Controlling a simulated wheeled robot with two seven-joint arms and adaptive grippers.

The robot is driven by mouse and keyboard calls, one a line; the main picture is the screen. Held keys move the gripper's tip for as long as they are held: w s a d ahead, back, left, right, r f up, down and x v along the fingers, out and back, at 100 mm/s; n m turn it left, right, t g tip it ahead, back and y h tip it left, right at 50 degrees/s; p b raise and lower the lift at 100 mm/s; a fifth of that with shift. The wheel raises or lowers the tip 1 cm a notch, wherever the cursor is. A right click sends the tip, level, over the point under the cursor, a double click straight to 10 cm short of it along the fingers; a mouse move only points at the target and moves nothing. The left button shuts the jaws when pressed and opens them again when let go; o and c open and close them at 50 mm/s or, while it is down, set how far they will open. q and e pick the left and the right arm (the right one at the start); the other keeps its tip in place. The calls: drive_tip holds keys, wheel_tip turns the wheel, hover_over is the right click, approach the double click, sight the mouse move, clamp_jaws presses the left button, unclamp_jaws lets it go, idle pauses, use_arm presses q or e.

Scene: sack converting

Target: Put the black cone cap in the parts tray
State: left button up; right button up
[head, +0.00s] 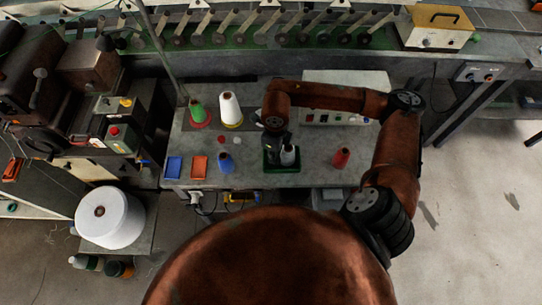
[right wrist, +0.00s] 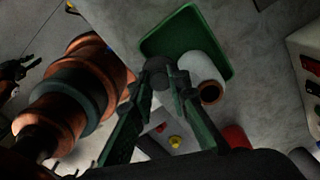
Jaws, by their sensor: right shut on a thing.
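The parts tray (head: 282,170) is a small green tray near the front middle of the table. It also shows in the right wrist view (right wrist: 172,36). My right gripper (head: 275,145) is over the tray, pointing down. In the right wrist view its fingers (right wrist: 165,82) close on a small dark piece, the black cone cap (right wrist: 158,66), seen against the tray's near edge. The cap's lower part and its height above the tray are hard to tell. A pale grey cylinder (right wrist: 204,76) with a brown end stands beside the fingertips, at the tray. My left gripper does not clearly show.
A green cone (head: 197,112) and a white cone (head: 230,108) stand at the back left. A blue cone (head: 225,162), blue tray (head: 174,167) and orange tray (head: 199,167) lie left. A red cone (head: 341,158) stands right. A control box (head: 340,116) lies behind.

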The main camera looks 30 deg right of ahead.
drive_tip(key=w+f, duration=0.2)
drive_tip(key=f, duration=0.1)
drive_tip(key=w+f, duration=0.2)
drive_tip(key=shift+d+f, duration=0.25)
drive_tip(key=shift+d, duration=0.1)
drive_tip(key=shift+f, duration=1.35)
drive_tip(key=shift+f, duration=0.1)
drive_tip(key=shift+f, duration=0.15)
drive_tip(key=o, duration=0.8)
drive_tip(key=shift+o, duration=0.2)
drive_tip(key=shift+r, duration=0.2)
wheel_tip(320, 180, up, 12)
